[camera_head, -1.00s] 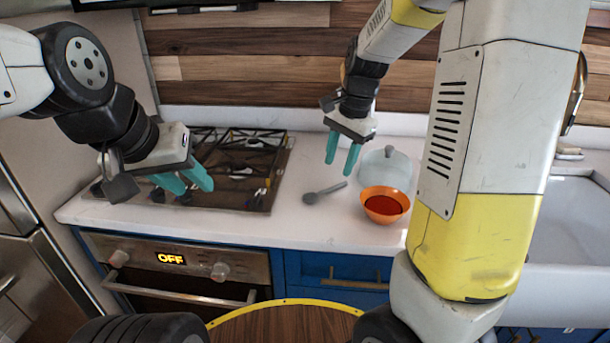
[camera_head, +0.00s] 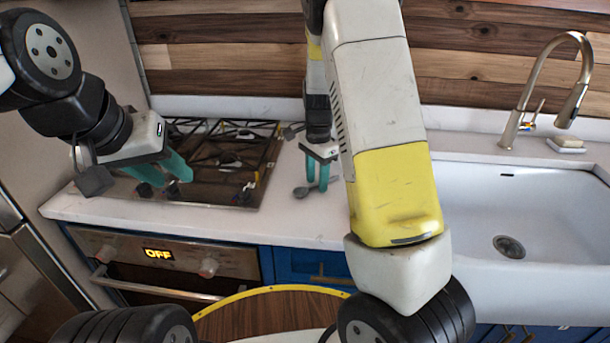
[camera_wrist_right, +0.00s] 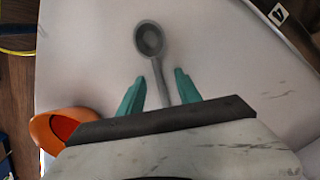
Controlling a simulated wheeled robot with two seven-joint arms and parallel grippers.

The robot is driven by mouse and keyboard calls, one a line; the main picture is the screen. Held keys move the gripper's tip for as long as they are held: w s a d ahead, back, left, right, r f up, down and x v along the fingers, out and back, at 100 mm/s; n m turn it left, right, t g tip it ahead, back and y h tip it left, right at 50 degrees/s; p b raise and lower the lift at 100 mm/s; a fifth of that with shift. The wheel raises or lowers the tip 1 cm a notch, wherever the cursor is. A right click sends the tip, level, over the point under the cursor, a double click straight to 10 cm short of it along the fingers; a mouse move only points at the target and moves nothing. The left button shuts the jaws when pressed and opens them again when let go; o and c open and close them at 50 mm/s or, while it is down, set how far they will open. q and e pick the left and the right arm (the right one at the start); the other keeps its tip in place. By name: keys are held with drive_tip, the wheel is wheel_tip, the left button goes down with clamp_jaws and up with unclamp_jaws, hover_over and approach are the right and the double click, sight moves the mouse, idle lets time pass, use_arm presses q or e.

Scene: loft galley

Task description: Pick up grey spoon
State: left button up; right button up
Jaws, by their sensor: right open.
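The grey spoon (camera_head: 300,192) lies on the white counter, right of the cooktop. In the head view only its bowl end shows clearly beside my right gripper (camera_head: 317,186). In the right wrist view the spoon's round bowl (camera_wrist_right: 149,40) lies beyond my open right gripper (camera_wrist_right: 159,78), and its handle runs back between the two teal fingers. A gap shows on either side of the handle. The handle's far end is hidden by the gripper body. My left gripper (camera_head: 173,180) hangs in front of the cooktop with its fingers apart and empty.
An orange bowl (camera_wrist_right: 45,128) stands beside my right gripper in the wrist view; my right arm hides it in the head view. The cooktop (camera_head: 225,165) is at left. A white sink (camera_head: 470,205) and a faucet (camera_head: 515,115) are at right.

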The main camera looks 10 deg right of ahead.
drive_tip(key=shift+f, duration=0.25)
clamp_jaws()
drive_tip(key=shift+r, duration=0.15)
